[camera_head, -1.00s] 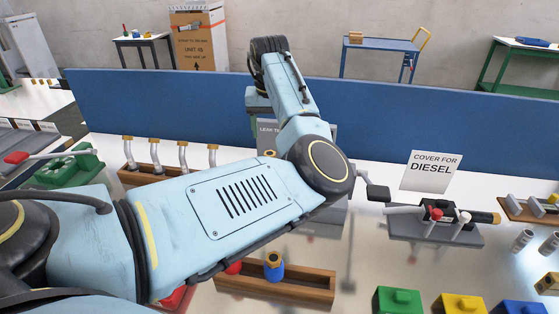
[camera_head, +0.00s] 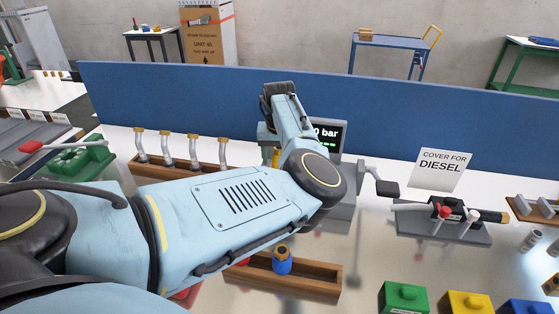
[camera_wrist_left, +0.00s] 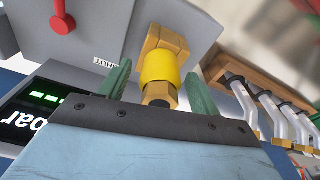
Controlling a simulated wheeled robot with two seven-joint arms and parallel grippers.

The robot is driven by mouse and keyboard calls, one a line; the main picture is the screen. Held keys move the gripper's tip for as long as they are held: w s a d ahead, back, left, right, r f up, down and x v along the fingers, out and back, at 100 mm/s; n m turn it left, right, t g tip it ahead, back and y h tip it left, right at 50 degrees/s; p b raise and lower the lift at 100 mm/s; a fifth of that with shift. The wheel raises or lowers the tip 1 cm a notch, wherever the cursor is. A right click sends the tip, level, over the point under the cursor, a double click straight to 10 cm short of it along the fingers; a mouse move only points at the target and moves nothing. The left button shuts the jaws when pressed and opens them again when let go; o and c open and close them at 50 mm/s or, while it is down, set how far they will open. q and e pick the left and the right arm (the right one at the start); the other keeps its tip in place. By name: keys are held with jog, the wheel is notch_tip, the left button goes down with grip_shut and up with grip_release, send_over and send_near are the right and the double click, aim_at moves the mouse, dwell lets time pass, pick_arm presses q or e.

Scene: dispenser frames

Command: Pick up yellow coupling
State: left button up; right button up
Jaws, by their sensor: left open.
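The yellow coupling (camera_wrist_left: 159,68) is at the centre of the left wrist view, with a brass hex end toward the camera and a brass fitting behind it at the grey leak tester. In the head view a small yellow part (camera_head: 275,157) shows beside the tester, mostly behind my arm. My left gripper (camera_wrist_left: 158,72) is open, with one green finger on each side of the coupling. I see gaps beside the coupling, and cannot tell whether either finger touches. In the head view the fingers are hidden behind my forearm. My right gripper is not in view.
The tester's screen (camera_head: 327,134) reads "0 bar". A wooden rack of bent pipes (camera_head: 180,170) stands left of it. A wooden tray (camera_head: 315,283) with a blue coupling (camera_head: 282,262) lies in front. A black-ended lever (camera_head: 387,188) juts out right of the tester.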

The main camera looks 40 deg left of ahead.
pick_arm(q)
jog(key=shift+c, duration=0.4)
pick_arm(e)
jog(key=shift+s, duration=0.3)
pick_arm(q)
jog(key=shift+r, duration=0.1)
jog(key=c, duration=1.2)
jog(key=shift+o, duration=0.2)
notch_tip(320, 180, up, 10)
jog(key=shift+f, duration=0.2)
jog(key=shift+r+p, duration=0.4)
jog(key=shift+r, duration=0.1)
jog(key=shift+r+p, duration=2.45)
jog(key=shift+p, duration=0.55)
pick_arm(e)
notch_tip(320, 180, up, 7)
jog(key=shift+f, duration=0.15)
